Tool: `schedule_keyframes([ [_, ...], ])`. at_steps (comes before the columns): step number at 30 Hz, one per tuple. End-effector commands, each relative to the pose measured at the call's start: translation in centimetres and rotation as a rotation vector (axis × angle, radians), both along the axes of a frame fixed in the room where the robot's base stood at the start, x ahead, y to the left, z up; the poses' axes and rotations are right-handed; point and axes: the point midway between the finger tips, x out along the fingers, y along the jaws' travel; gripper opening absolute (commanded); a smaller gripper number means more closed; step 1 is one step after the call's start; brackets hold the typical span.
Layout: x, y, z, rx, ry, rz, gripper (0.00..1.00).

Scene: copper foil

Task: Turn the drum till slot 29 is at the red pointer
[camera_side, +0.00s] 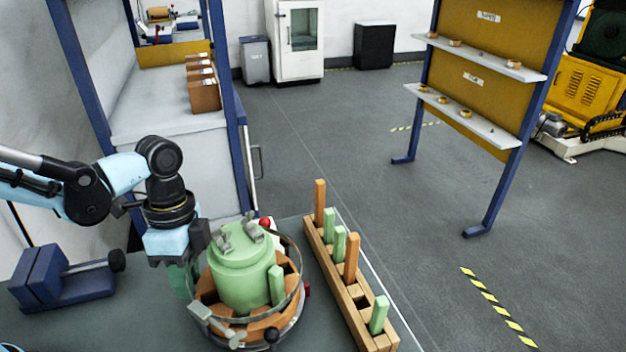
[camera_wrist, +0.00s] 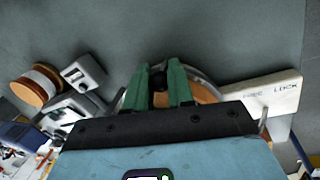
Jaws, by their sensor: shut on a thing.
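The drum (camera_side: 290,273) stands on the bench, an orange-brown slotted ring around a green lidded centre (camera_side: 240,270) with a metal band about it. A green block (camera_side: 277,284) stands upright in the ring. My gripper (camera_side: 185,282) is low at the drum's left side. In the wrist view, its green fingers (camera_wrist: 160,75) close around a small dark knob (camera_wrist: 158,77) beside the drum's rim (camera_wrist: 207,88); the grip is partly hidden. A small red part (camera_side: 307,289) shows at the drum's right, perhaps the pointer. Slot numbers are not legible.
A wooden rack (camera_side: 335,268) holding green and orange blocks stands right of the drum. A blue fixture (camera_side: 62,278) stands at left. The wrist view shows a white plate (camera_wrist: 268,92) with "LOCK" lettering and an orange spool (camera_wrist: 35,87).

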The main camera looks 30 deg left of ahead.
Motion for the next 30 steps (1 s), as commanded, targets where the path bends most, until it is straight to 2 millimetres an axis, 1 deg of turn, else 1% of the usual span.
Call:
schedule_keyframes([
  [15, 2.4, 0.6, 0.0, -0.001, 0.001, -0.259, 0.0],
  [30, 4.8, 0.6, 0.0, -0.001, 0.0, -0.509, 0.0],
])
